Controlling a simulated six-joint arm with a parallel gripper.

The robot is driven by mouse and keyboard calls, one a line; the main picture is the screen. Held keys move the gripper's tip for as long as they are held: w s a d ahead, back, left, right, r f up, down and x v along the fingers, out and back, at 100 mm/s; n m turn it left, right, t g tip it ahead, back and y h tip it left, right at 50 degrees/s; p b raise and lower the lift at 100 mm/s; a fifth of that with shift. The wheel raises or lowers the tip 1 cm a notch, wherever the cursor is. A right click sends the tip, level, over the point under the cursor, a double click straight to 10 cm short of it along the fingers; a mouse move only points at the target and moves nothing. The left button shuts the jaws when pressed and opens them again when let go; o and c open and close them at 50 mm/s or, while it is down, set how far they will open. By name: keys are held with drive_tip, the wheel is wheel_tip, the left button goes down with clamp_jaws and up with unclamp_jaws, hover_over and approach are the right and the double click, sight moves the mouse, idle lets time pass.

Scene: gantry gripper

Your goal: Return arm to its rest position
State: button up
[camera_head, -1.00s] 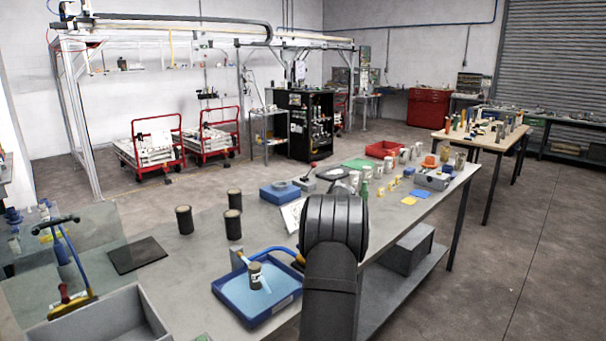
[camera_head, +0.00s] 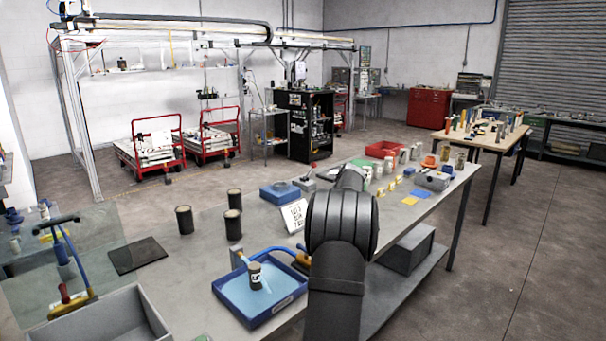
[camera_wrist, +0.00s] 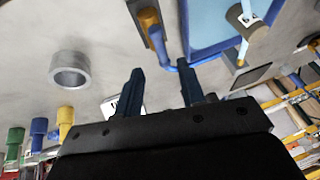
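My gripper (camera_wrist: 160,90) shows in the wrist view with its two dark blue fingers apart and nothing between them. Its fingers point toward the grey workbench, near the blue tray (camera_wrist: 186,40). In the head view my black arm rises at the lower middle and covers part of the bench (camera_head: 190,262).
The blue tray (camera_head: 229,304) holds a dark-capped can (camera_head: 255,276). Several black cylinders (camera_head: 184,219), a black mat (camera_head: 137,255) and a grey bin (camera_head: 100,322) stand left. Small parts crowd the bench's far end. A white printed card (camera_head: 294,215) lies near my arm.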

drive_tip(key=v, duration=1)
drive_tip(key=x, duration=1.6)
drive_tip(key=shift+a+f, duration=0.15)
drive_tip(key=shift+f, duration=0.1)
drive_tip(key=shift+a+f, duration=0.15)
drive_tip(key=shift+f, duration=0.15)
drive_tip(key=m, duration=0.2)
drive_tip(key=m+t+h, duration=0.1)
drive_tip(key=m, duration=0.1)
drive_tip(key=shift+s+r+t, duration=0.1)
drive_tip(key=shift+s+t, duration=0.05)
drive_tip(key=shift+t, duration=0.15)
drive_tip(key=shift+a+m+t+h, duration=0.15)
drive_tip(key=shift+m+t+h, duration=0.3)
drive_tip(key=shift+m, duration=1.15)
